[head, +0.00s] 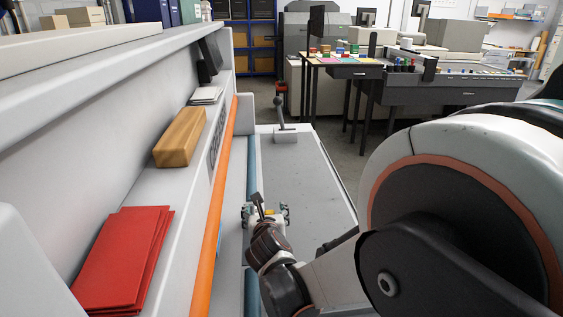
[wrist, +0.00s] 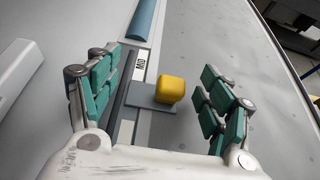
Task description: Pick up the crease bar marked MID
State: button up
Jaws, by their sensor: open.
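In the wrist view, a yellow rounded block (wrist: 171,89) sits on a dark grey plate (wrist: 143,97), which lies across a narrow pale strip. A white label reading MID (wrist: 141,65) is on the strip just beyond the plate. The yellow block and plate look like the crease bar's grip, but I cannot tell the bar's full extent. My gripper (wrist: 158,78) is open, its green-padded fingers on either side of the yellow block, with gaps on both sides. In the head view my gripper (head: 265,213) is over the grey machine bed, and the bar is not clearly visible.
A blue roller (wrist: 144,20) lies beyond the label. An orange rail (head: 213,190) runs along the machine's left wall. On its ledge are red folders (head: 122,258), a wooden block (head: 181,137) and white papers (head: 206,96). The bed's right side (head: 305,180) is largely clear.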

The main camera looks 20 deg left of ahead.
jog(key=shift+f, duration=0.25)
jog(key=c, duration=1.2)
jog(key=shift+c, duration=1.2)
